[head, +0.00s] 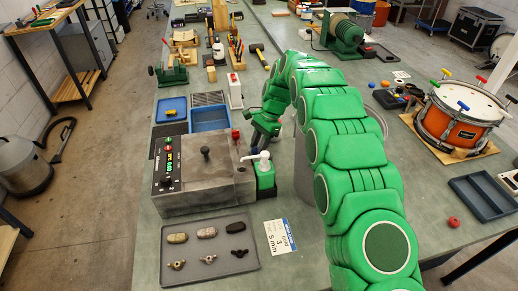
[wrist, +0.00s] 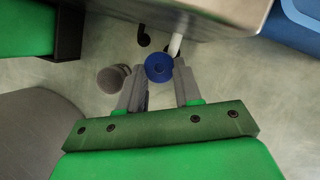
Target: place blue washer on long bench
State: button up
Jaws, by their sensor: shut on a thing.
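In the wrist view my gripper (wrist: 159,82) is shut on a small round blue thing, which looks like the blue washer (wrist: 159,68), between its fingertips. The grey-green long bench (wrist: 285,115) lies below the washer; I cannot tell how large the gap is. In the head view the long bench (head: 300,260) runs away from me. My gripper (head: 257,143) points down there, right of the grey machine and behind the pump bottle. The washer cannot be made out in the head view.
The grey machine (head: 202,190) stands close by on the left. A green bottle with a white pump (head: 265,175) is near my gripper. A tray of small parts (head: 220,262) and a card (head: 280,236) lie in front. A blue bin (head: 210,118) stands behind the machine.

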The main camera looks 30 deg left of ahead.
jog(key=shift+f, duration=1.05)
jog(key=o, duration=0.7)
jog(key=shift+f, duration=0.1)
jog(key=v, duration=1.1)
jog(key=shift+o, duration=0.6)
jog(key=shift+w+d+r, duration=0.1)
jog(key=shift+w+r, duration=0.1)
jog(key=shift+r, duration=0.4)
